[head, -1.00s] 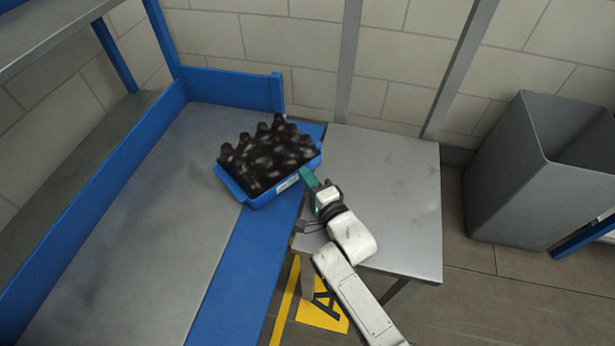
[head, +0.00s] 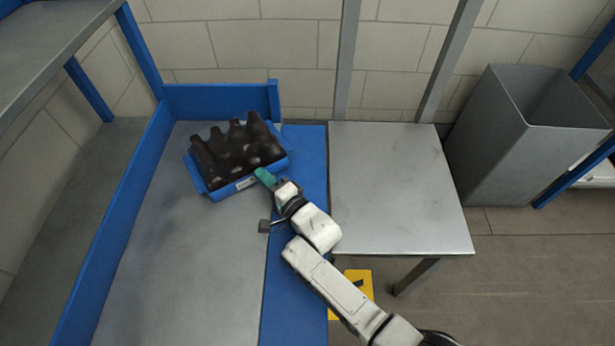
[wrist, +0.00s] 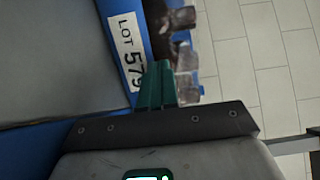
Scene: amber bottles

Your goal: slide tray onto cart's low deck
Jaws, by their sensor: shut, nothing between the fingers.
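The blue tray (head: 217,191) holds several dark amber bottles (head: 237,147). It sits on the grey bench top (head: 190,265), its right end at the blue edge strip (head: 307,165). The grey deck (head: 395,190), apparently the cart's low deck, lies right of the strip, clear and apart from the tray. My gripper (head: 264,177) is shut and empty, its teal fingertips at the tray's front right corner. In the wrist view the fingers (wrist: 157,85) are close to the tray's labelled wall (wrist: 128,50); I cannot tell whether they touch.
Blue rails (head: 220,101) border the bench at the back and left. Grey posts (head: 347,60) rise behind the deck. A grey bin (head: 500,150) stands right of the deck. A yellow floor marking (head: 358,283) shows below. A shelf (head: 60,40) overhangs at upper left.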

